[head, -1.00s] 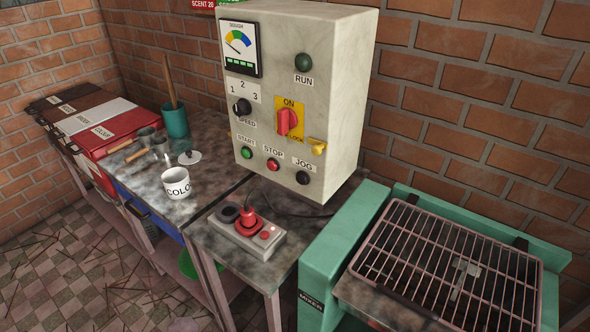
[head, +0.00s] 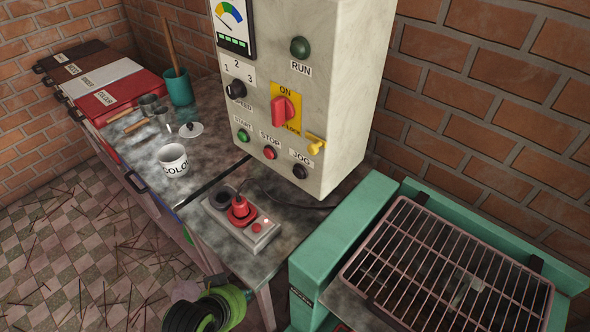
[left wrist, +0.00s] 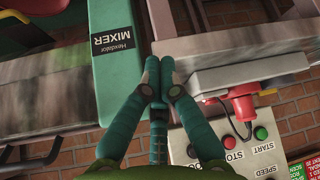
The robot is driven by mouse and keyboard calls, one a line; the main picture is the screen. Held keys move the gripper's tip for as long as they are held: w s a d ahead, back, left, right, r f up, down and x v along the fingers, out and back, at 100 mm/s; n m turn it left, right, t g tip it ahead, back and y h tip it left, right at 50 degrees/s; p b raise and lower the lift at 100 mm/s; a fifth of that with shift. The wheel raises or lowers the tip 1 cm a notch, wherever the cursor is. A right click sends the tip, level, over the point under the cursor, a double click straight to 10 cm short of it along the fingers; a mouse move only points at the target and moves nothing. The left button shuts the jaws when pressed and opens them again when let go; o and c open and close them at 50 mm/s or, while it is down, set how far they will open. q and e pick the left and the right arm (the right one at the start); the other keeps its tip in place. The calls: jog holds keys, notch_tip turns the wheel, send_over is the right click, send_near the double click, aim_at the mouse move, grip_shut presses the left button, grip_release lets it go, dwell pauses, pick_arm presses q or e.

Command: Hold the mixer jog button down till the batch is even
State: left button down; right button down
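The black JOG button (head: 300,171) sits at the lower right of the control box (head: 345,90) face, beside the red STOP (head: 270,153) and green START (head: 244,135) buttons. The green mixer (head: 345,235) has a closed wire grate (head: 450,270); the batch is not clearly visible. My left gripper (left wrist: 158,72) has its teal fingertips together, with nothing seen between them. In the head view, part of my left arm shows low at the table's front, clear of the button. My right gripper is not in view.
A grey switch box with a red plug (head: 240,212) sits below the control box. A white cup (head: 173,160), a teal pot (head: 179,88) and tools stand left on the bench. A yellow tab (head: 316,145) juts above JOG. Brick wall stands behind.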

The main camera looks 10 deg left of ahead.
aim_at(299, 173)
pick_arm(q)
jog(key=w+d+t, duration=0.1)
jog(key=w+r+t, duration=0.1)
jog(key=w, duration=0.1)
jog(key=w+d+h, duration=0.1)
jog(key=w, duration=0.1)
jog(key=shift+w+d+r+n+t, duration=0.1)
jog(key=shift+d+r+n+t, duration=0.05)
jog(key=shift+d+n+t, duration=0.2)
jog(key=w+d+r+t, duration=0.1)
jog(key=w, duration=0.1)
jog(key=w+d+r+n+t, duration=0.1)
jog(key=w+t, duration=0.1)
jog(key=w+r+t+h, duration=0.1)
jog(key=w+r+t, duration=0.1)
jog(key=shift+w+d+n, duration=0.35)
jog(key=shift+w+d, duration=0.05)
jog(key=w+a+r+n+t+y, duration=0.2)
jog(key=a+r+n+t+y, duration=0.1)
jog(key=r+n+t+y, duration=0.2)
jog(key=shift+a+r+n+t+y, duration=0.2)
jog(key=shift+r+n+t+y, duration=0.2)
jog(key=shift+r+n+t, duration=1.45)
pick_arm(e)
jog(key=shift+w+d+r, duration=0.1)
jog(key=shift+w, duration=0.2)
pick_arm(q)
jog(key=shift+f+m+t, duration=0.3)
jog(key=shift+m, duration=0.15)
jog(key=shift+w, duration=0.15)
